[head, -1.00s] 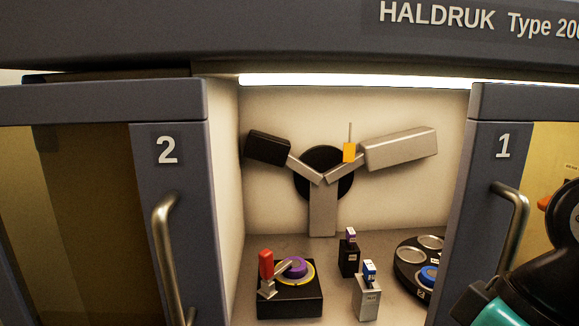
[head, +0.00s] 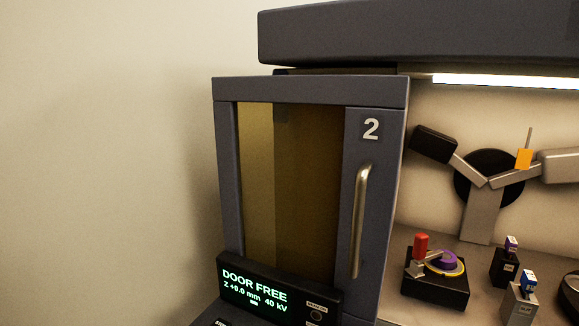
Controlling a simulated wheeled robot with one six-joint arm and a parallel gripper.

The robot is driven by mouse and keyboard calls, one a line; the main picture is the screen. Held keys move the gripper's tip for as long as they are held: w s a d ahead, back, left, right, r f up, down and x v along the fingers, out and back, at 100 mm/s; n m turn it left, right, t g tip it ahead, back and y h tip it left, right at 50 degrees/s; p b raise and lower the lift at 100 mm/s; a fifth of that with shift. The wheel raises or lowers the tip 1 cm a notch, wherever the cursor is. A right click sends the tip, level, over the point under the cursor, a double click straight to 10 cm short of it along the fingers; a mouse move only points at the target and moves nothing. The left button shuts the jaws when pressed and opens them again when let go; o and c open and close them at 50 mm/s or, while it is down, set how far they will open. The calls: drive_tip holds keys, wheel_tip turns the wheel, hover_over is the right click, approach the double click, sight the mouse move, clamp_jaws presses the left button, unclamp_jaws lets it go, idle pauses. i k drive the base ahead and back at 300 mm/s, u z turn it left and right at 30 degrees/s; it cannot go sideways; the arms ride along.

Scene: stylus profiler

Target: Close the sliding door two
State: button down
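Sliding door two (head: 393,150) is a dark grey-blue framed panel with an amber window, marked "2", in the middle of the head view. Its upright metal bar handle (head: 361,222) is on the right part of its frame. The door stands at the left of the machine, and the chamber to its right is open to view. My gripper is not in view now.
A display (head: 255,287) reading "DOOR FREE, Z +0.0 mm, 40 kV" stands low before the door. Inside the chamber are a black block with a red lever (head: 436,290), small labelled blocks (head: 519,304) and a three-armed fixture (head: 487,180). A plain wall (head: 110,160) fills the left.

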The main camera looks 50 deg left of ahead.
sight(376, 105)
drive_tip(key=k, duration=0.2)
drive_tip(key=u, duration=0.95)
